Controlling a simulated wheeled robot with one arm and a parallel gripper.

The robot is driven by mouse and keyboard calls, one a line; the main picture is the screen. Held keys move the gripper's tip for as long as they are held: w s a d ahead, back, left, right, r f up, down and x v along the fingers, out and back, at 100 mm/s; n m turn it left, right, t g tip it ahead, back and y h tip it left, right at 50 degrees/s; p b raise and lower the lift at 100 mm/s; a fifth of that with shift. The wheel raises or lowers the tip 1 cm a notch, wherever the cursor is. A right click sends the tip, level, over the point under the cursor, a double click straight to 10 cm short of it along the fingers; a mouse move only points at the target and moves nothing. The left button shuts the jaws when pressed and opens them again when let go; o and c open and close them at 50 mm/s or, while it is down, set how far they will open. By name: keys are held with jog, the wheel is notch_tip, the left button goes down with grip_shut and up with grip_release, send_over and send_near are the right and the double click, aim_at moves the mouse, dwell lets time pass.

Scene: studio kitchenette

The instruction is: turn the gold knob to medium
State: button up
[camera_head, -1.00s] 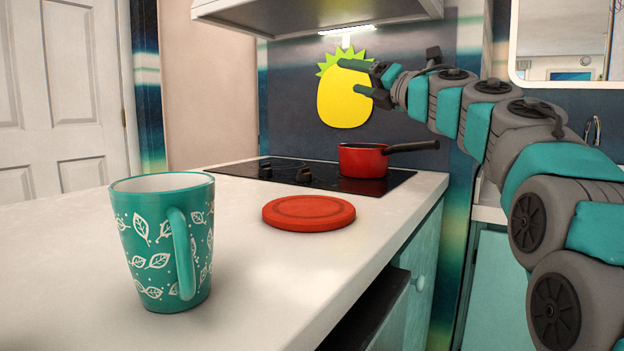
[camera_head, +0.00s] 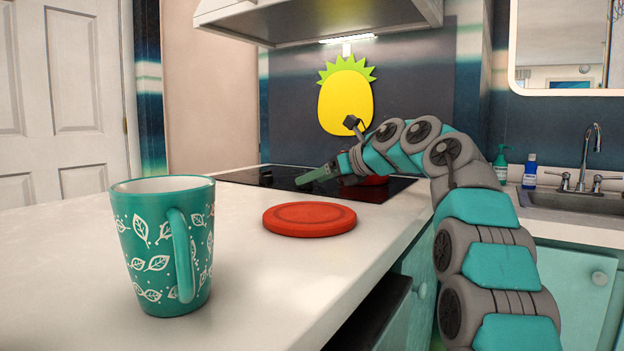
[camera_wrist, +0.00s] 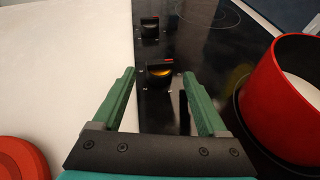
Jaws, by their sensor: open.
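The gold knob (camera_wrist: 160,71) is on the black cooktop (camera_head: 262,175), near its edge with the white counter. In the wrist view it shows beyond and between the fingertips of my gripper (camera_wrist: 158,76). My gripper is open, with nothing held, and whether it touches the knob I cannot tell. A second, darker knob (camera_wrist: 150,28) lies farther on. The knob's markings are too small to read.
A red pot (camera_wrist: 288,110) stands close on the right of my gripper; in the head view my arm mostly hides it. A red round mat (camera_head: 309,219) and a teal leaf-patterned mug (camera_head: 150,250) are on the counter (camera_head: 240,290). A range hood (camera_head: 320,22) hangs above.

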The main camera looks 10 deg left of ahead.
jog(key=shift+x, duration=0.9)
jog(key=shift+d, duration=0.1)
jog(key=shift+c, duration=0.2)
grip_shut()
